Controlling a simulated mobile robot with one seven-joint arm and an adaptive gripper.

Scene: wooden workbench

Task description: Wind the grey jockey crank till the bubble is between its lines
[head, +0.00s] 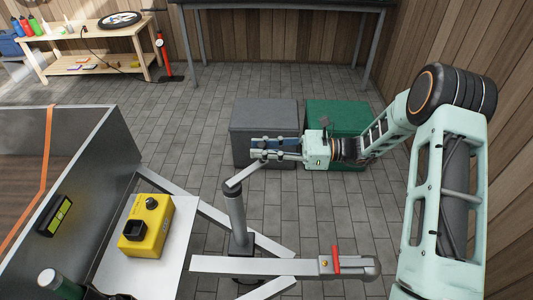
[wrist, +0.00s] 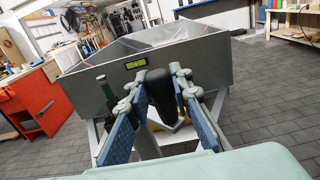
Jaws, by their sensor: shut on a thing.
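The grey jockey crank (head: 243,178) sits on top of the upright jockey post (head: 235,215), its arm angled up and to the right. My gripper (head: 268,150) is shut on the crank's handle, which the fingers mostly hide in the head view. In the wrist view the black handle (wrist: 163,90) stands between the blue-padded fingers of my gripper (wrist: 160,85). The level vial (head: 58,215), yellow-green in a black case, is on the grey trailer's front wall; it also shows in the wrist view (wrist: 136,64). Its bubble is too small to place against the lines.
A yellow box (head: 147,226) with a black knob sits on a white plate left of the post. The drawbar with a red lever (head: 336,260) lies at the front. A grey crate (head: 262,115) and green crate (head: 338,115) stand behind my gripper. The trailer (head: 90,130) fills the left.

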